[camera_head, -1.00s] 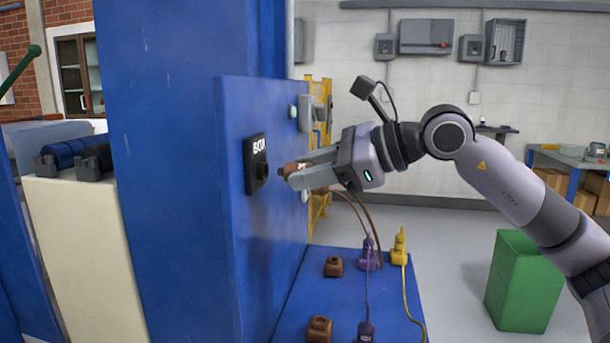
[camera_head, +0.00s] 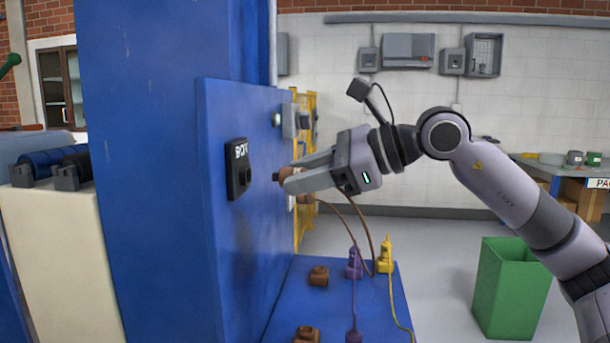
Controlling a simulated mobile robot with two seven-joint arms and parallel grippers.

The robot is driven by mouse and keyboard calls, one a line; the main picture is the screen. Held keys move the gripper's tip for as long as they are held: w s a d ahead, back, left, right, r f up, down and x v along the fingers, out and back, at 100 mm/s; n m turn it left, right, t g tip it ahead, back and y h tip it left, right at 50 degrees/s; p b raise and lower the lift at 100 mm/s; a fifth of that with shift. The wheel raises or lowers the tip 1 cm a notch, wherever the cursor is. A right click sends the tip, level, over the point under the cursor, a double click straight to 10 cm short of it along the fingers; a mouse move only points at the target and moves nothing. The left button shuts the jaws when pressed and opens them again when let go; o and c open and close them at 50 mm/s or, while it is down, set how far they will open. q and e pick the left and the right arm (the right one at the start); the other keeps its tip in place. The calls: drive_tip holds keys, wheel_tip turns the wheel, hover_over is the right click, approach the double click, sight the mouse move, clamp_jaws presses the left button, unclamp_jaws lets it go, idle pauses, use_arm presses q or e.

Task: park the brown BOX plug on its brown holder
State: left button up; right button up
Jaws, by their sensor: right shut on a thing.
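My right gripper (camera_head: 287,182) is shut on the brown BOX plug (camera_head: 286,174), with its dark tip pointing left toward the panel. The plug is just right of the black BOX socket (camera_head: 238,168) on the blue panel, apart from it; the fingers partly hide it. Brown cables hang below the gripper. Two empty-looking brown holders stand on the blue shelf below: one farther back (camera_head: 318,276), and one nearer (camera_head: 307,335), cut by the bottom edge. I cannot tell which is the BOX holder. Another brown part (camera_head: 305,199) shows behind the fingers. My left gripper is not in view.
A purple plug (camera_head: 354,263) and a yellow plug (camera_head: 386,258) stand on the shelf right of the brown holders, with cables trailing forward. The blue panel (camera_head: 225,240) rises at the shelf's left. A green bin (camera_head: 510,290) stands on the floor to the right.

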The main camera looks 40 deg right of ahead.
drive_tip(key=shift+w+d+f+n+g+h, duration=0.8)
drive_tip(key=shift+f+n+g+h, duration=0.65)
drive_tip(key=shift+f+n, duration=2.6)
drive_tip(key=shift+w+d+f+n+g+h, duration=0.8)
drive_tip(key=shift+f+n+g+h, duration=1.1)
drive_tip(key=shift+f, duration=3.65)
drive_tip(key=shift+w+d+f+n+g+h, duration=0.65)
drive_tip(key=shift+f+n+h, duration=0.6)
drive_tip(key=shift+f+n, duration=3.05)
drive_tip(key=shift+w+f+m, duration=0.15)
drive_tip(key=shift+f+m, duration=0.3)
drive_tip(key=shift+m, duration=0.1)
drive_tip(key=shift+f+b, duration=0.4)
drive_tip(key=shift+f, duration=0.2)
drive_tip(key=o, duration=1.1)
